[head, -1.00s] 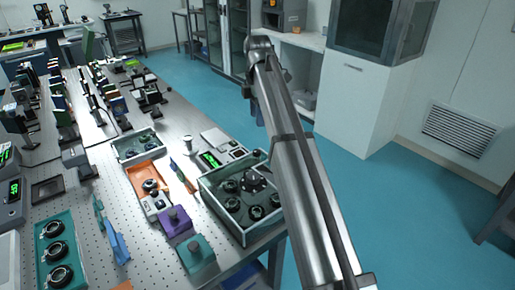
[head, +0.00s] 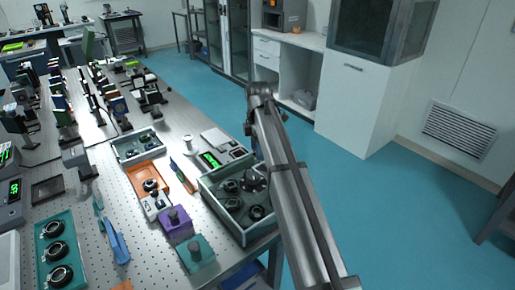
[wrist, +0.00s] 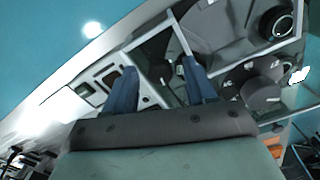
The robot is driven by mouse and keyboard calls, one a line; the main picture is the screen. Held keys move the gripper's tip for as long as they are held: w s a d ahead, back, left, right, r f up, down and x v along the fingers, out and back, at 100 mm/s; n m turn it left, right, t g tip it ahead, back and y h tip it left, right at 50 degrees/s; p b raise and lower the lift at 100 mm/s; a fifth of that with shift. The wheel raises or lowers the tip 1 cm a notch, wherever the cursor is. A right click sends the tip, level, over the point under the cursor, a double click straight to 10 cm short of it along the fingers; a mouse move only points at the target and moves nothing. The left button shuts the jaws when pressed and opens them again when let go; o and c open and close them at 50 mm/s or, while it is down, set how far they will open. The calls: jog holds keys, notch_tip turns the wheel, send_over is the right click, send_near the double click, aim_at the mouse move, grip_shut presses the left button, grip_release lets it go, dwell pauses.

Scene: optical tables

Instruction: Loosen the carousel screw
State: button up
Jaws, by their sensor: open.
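A dark, notched disc that looks like the carousel (head: 253,182) sits in the right part of a grey-green tray (head: 232,230) at the table's right edge. In the wrist view a round dark knob with pale marks around it (wrist: 262,92) lies right of my gripper; I cannot tell whether this is the carousel screw. My gripper (wrist: 160,68) is open with its two blue fingers apart, and nothing is held between them. It hangs above the tray's edge area, apart from the knob. In the head view my arm hides part of the gripper and the tray's right side.
Black ring mounts lie in the same tray, one also showing in the wrist view (wrist: 278,22). A purple block (head: 175,222), a teal block (head: 195,252) and an orange tray (head: 146,178) stand to the left. The tray's walls rise around its contents. Open floor lies right of the table.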

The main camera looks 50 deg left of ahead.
jog(key=shift+f, duration=0.15)
grip_shut()
dwell(0.5)
